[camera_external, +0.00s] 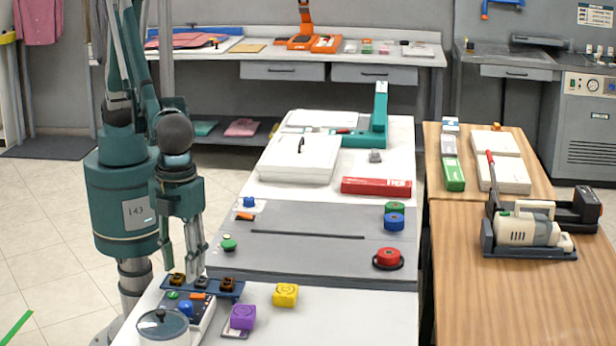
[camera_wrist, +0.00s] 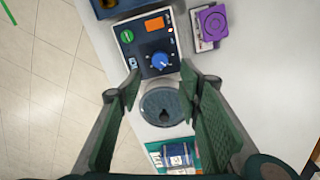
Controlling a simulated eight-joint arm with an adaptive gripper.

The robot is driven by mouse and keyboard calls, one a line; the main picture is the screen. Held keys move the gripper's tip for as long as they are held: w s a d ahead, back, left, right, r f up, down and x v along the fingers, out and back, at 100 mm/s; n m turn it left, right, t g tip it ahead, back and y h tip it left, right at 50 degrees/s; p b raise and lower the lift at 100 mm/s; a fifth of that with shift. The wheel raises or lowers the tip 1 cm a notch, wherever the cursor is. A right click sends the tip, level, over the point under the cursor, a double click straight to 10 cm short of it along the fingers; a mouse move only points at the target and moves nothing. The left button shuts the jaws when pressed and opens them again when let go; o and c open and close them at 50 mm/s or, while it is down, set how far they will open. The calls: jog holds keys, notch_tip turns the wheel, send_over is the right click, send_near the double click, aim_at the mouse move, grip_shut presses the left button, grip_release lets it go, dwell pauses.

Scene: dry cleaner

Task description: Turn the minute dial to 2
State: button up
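The control panel (camera_external: 203,312) is a dark box at the front of the white table, with a blue dial (camera_external: 185,308), a green button and an orange part. In the wrist view, the blue dial (camera_wrist: 160,60) has white marks around it, too small to read. I cannot tell for sure that it is the minute dial. My gripper (camera_external: 181,262) points down above and behind the panel. In the wrist view, my gripper (camera_wrist: 160,74) is open and empty, its fingers spread on either side of the dial's lower area, apart from it.
A round lidded container (camera_external: 163,326) stands just in front of the panel. A blue rack with dark knobs (camera_external: 228,285) is behind it. Purple (camera_external: 243,317) and yellow (camera_external: 286,294) blocks sit to the right. The grey board (camera_external: 320,262) lies farther back.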

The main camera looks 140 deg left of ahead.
jog(key=shift+r, duration=0.9)
jog(key=shift+r, duration=0.1)
jog(key=s+a+r+n+t, duration=0.25)
jog(key=s+a+r, duration=0.35)
jog(key=s+r, duration=0.4)
jog(key=s+a+r+n+t, duration=0.1)
jog(key=s+a+r+n, duration=0.2)
jog(key=s+a+r, duration=0.65)
jog(key=s+a+f+n+t, duration=0.2)
jog(key=s+n, duration=0.1)
jog(key=s, duration=1.1)
jog(key=s+a+f+n+t, duration=0.2)
jog(key=s+a+f+n, duration=0.1)
jog(key=s, duration=1.2)
jog(key=shift+s+a+f+n, duration=0.15)
jog(key=shift+f+n, duration=0.05)
jog(key=shift+n, duration=0.15)
